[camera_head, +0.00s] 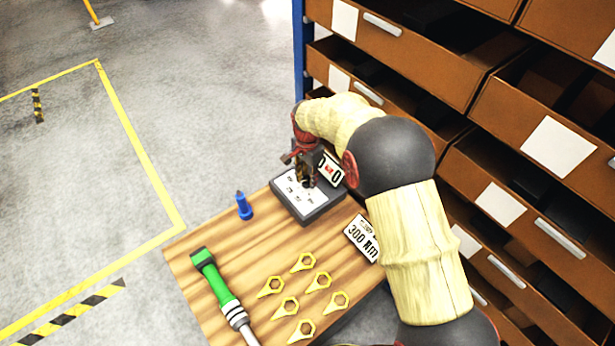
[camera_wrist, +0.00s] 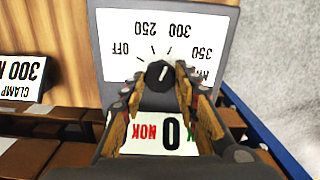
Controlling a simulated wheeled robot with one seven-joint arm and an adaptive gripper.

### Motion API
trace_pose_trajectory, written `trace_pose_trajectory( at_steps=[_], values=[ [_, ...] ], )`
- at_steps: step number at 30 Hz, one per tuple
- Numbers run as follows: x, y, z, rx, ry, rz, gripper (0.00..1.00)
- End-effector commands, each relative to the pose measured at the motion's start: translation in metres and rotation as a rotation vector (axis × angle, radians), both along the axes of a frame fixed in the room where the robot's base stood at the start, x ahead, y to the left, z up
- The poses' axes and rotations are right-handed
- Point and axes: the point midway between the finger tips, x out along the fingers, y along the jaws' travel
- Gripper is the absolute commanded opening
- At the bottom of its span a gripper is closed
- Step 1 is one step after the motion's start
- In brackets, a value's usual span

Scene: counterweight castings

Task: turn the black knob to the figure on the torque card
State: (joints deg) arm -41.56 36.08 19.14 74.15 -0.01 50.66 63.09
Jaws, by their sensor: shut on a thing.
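The black knob (camera_wrist: 159,74) sits on the white dial face of a grey tester box (camera_head: 312,213), marked OFF, 250, 300 and 350, seen upside down in the wrist view. A short white line on the knob slants up and right, roughly toward the 300 mark; the exact setting is hard to tell. My gripper (camera_wrist: 160,84) is shut on the knob, one finger on each side. In the head view my gripper (camera_head: 304,170) stands over the box and hides the knob. The torque card (camera_head: 361,238) reads 300 Nm; it also shows in the wrist view (camera_wrist: 24,78).
The box's display (camera_wrist: 170,132) shows 0 beside NOK. On the wooden table (camera_head: 225,250) lie a green-handled torque wrench (camera_head: 217,285), several yellow ring-shaped tags (camera_head: 304,262) and a blue pointed piece (camera_head: 243,206). Brown shelf bins (camera_head: 520,205) stand close on the right. Floor is open at left.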

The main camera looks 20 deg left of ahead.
Motion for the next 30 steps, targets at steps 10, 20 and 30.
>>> trace_pose_trajectory(
  at_steps=[10,20,30],
  values=[
    [0.0007,0.0007,0.0009,0.002,-0.002,-0.004,0.05],
    [0.0004,0.0004,0.0005,0.001,-0.001,-0.003,0.46],
    [0.0002,0.0001,0.0007,0.001,0.000,-0.003,0.49]
  ],
)
